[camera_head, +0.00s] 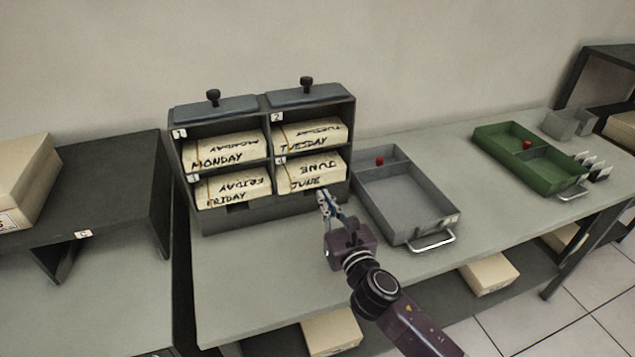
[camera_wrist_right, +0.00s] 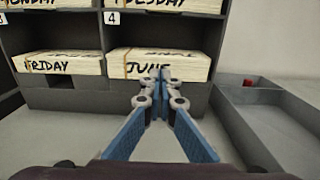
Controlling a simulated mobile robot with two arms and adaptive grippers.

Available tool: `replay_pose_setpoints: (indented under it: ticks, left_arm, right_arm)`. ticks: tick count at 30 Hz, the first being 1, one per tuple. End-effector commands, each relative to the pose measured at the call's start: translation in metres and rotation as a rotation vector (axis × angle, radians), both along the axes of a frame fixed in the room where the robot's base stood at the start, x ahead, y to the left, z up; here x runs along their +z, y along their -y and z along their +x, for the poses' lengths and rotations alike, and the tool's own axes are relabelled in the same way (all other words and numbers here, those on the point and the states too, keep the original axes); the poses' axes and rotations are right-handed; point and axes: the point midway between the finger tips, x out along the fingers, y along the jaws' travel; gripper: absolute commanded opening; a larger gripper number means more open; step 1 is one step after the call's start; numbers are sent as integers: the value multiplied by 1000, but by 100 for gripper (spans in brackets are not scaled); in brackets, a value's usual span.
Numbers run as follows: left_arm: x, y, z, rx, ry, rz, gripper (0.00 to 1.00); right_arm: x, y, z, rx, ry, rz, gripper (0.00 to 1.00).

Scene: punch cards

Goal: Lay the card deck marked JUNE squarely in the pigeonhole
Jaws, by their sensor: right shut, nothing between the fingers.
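The card deck marked JUNE (camera_head: 312,171) lies in the lower right pigeonhole (camera_head: 345,189) of the dark grey rack, the one numbered 4. It also shows in the right wrist view (camera_wrist_right: 190,66), where it looks roughly level, with its front face toward me. My right gripper (camera_head: 324,196) is shut and empty just in front of the deck's lower right front. In the right wrist view its closed fingertips (camera_wrist_right: 160,74) overlap the deck's front; I cannot tell whether they touch it. My left gripper is not in view.
Decks marked MONDAY (camera_head: 222,151), TUESDAY (camera_head: 309,136) and FRIDAY (camera_head: 231,188) fill the other pigeonholes. A grey tray (camera_head: 408,233) with a handle stands close right of the rack. A green tray (camera_head: 490,150) is farther right. Bare table lies in front of the rack.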

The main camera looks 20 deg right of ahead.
Motion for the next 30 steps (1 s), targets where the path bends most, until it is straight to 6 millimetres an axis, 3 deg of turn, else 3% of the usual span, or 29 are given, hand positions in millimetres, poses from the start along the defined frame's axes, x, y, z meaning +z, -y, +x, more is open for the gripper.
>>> replay_pose_setpoints:
  ticks: [6,9,25,30]
  left_arm:
    - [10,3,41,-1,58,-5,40]
    - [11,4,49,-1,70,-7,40]
    - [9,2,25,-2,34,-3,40]
    - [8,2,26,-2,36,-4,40]
  right_arm:
    - [1,-2,38,-1,0,3,0]
    - [0,-2,47,0,0,1,0]
    - [0,-2,56,0,0,1,0]
    - [0,-2,71,-1,0,0,0]
